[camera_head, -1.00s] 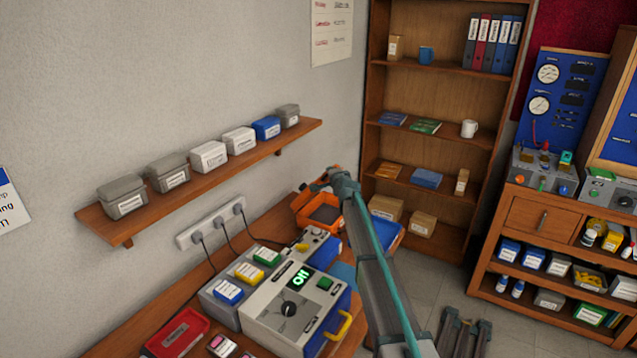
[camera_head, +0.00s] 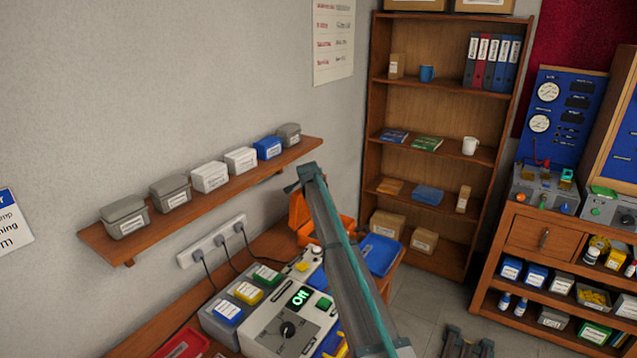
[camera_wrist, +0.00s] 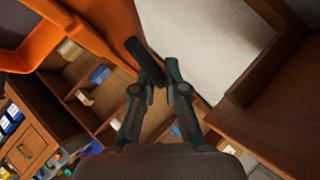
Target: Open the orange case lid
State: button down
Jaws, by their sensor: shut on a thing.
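The orange case (camera_head: 346,222) stands at the far end of the wooden bench, partly hidden behind my arm. Its orange lid (camera_head: 298,212) stands raised on the wall side. In the wrist view, the lid's orange panel (camera_wrist: 98,25) runs from the upper left to beside my fingers. My gripper (camera_head: 303,178) is above the case, close to the lid's top edge. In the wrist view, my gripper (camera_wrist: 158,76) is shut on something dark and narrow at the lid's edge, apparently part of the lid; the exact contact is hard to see.
A wall shelf (camera_head: 205,197) with several small boxes is close to the left of my gripper. A blue tray (camera_head: 380,254) lies right of the case. A control unit (camera_head: 290,325) reading "On" stands nearer on the bench. A tall bookcase (camera_head: 440,110) stands behind.

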jog(key=shift+w+a+f+h+b, duration=0.1)
jog(key=shift+w+a+h+b, duration=0.3)
jog(key=shift+a, duration=0.35)
jog(key=c, duration=1.2)
grip_release()
jog(key=shift+s, duration=0.1)
jog(key=v, duration=1.1)
jog(key=shift+s+r, duration=0.2)
jog(key=shift+r, duration=0.3)
jog(key=shift+d, duration=0.1)
